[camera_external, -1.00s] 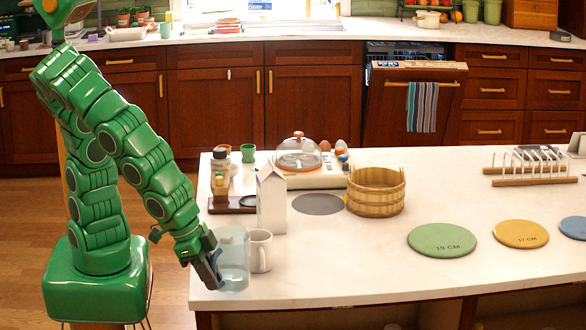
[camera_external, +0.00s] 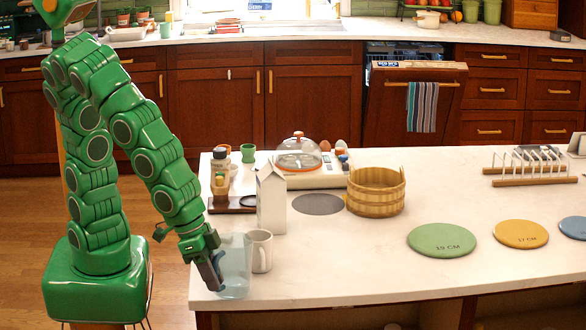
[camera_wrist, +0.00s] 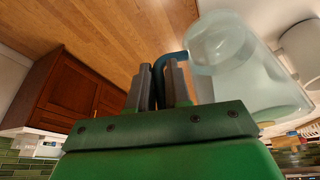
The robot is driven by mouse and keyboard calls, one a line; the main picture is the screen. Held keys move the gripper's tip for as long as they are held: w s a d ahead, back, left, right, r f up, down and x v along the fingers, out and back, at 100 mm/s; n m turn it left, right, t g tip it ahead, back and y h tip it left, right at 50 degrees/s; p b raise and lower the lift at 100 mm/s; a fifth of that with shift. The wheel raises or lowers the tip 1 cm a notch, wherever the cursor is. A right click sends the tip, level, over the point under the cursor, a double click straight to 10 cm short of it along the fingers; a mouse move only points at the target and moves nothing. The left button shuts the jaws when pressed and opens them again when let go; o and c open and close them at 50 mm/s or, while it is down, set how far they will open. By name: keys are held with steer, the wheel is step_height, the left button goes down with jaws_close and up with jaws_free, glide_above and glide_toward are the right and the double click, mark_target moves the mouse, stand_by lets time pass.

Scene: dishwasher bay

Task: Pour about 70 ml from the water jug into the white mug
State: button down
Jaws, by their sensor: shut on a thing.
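The water jug (camera_external: 236,267) is a clear, pale bluish vessel at the left front corner of the counter. It leans slightly in the external view, and I cannot tell whether its base touches the counter. My gripper (camera_external: 215,272) is shut on the jug's blue handle, on its left side. In the wrist view my gripper (camera_wrist: 160,85) has its fingers closed around the blue handle, with the jug (camera_wrist: 250,75) to the right. The white mug (camera_external: 261,250) stands upright just right of and behind the jug. It shows in the wrist view (camera_wrist: 302,50) at the right edge.
A white carton (camera_external: 271,198) stands behind the mug. Farther back are a bottle on a dark tray (camera_external: 232,209), a glass-domed appliance (camera_external: 298,155) and a wooden tub (camera_external: 376,190). Round mats, including a green one (camera_external: 442,240), lie right. The front middle counter is clear.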

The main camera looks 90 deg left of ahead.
mark_target(218, 253)
steer(key=a+r+h, duration=0.1)
steer(key=w+a+r+g+h, duration=0.1)
steer(key=a+r+n+h, duration=0.1)
steer(key=shift+w+r+g+h, duration=0.3)
steer(key=shift+h, duration=0.1)
steer(key=w+a+r+n+g+h, duration=0.1)
steer(key=w+a+r+h, duration=0.1)
steer(key=a+r+h, duration=0.2)
step_height(218, 253, up, 3)
steer(key=shift+a+f+g+h, duration=0.25)
steer(key=shift+g+h, duration=0.15)
steer(key=shift+h, duration=0.1)
steer(key=shift+w+a+r+h, duration=0.15)
steer(key=shift+a+r+h, duration=0.15)
steer(key=shift+r+h, duration=0.15)
steer(key=shift+w+a+r+n+g+h, duration=0.25)
steer(key=shift+a+r+n+g+h, duration=0.05)
steer(key=shift+a+r+h, duration=0.3)
steer(key=shift+w+a+r, duration=0.1)
steer(key=shift+a+r, duration=0.05)
steer(key=shift+r, duration=0.1)
stand_by(0.8)
steer(key=shift+w+a+r+h, duration=0.2)
steer(key=shift+a+r+h, duration=0.1)
steer(key=shift+a+h, duration=0.2)
stand_by(1.0)
